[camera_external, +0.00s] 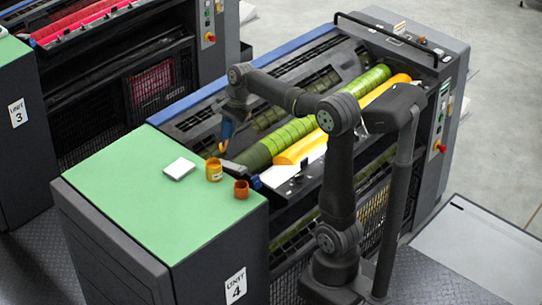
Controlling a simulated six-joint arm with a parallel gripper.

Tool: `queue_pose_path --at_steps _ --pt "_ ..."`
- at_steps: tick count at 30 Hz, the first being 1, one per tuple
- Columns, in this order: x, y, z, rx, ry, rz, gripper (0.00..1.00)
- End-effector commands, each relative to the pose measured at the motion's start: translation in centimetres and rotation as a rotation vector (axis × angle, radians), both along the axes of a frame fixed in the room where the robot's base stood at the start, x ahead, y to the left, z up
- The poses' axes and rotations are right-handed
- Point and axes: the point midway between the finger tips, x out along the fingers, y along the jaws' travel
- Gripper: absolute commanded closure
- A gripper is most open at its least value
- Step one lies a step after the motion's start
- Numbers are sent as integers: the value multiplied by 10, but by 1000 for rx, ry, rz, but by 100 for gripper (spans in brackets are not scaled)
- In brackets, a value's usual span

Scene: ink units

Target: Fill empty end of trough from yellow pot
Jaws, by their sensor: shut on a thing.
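The yellow pot (214,171) stands upright near the right edge of the green cabinet top. The trough (278,177) runs diagonally beside the green rollers. Yellow ink (305,147) covers much of its length, and its near-left end shows bare and pale. My gripper (229,118) is up and to the right of the yellow pot, pointing down. It is shut on a slim tool (226,131) that looks blue with a yellow-orange lower end. The tool's tip hangs near the left end of the rollers, apart from the pot. My arm hides part of the trough.
A smaller orange-brown pot (241,190) stands close to the yellow pot. A white pad (179,169) lies on the green top (130,200). Green rollers (290,135) lie behind the trough. A black rail (385,35) crosses the far right end.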

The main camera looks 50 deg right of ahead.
Motion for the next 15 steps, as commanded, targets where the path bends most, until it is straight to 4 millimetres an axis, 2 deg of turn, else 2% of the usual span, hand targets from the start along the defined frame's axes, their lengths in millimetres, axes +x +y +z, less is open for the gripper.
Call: queue_pose_path --at_steps 15 --pt "-17 -90 -35 -128 50 707 100"
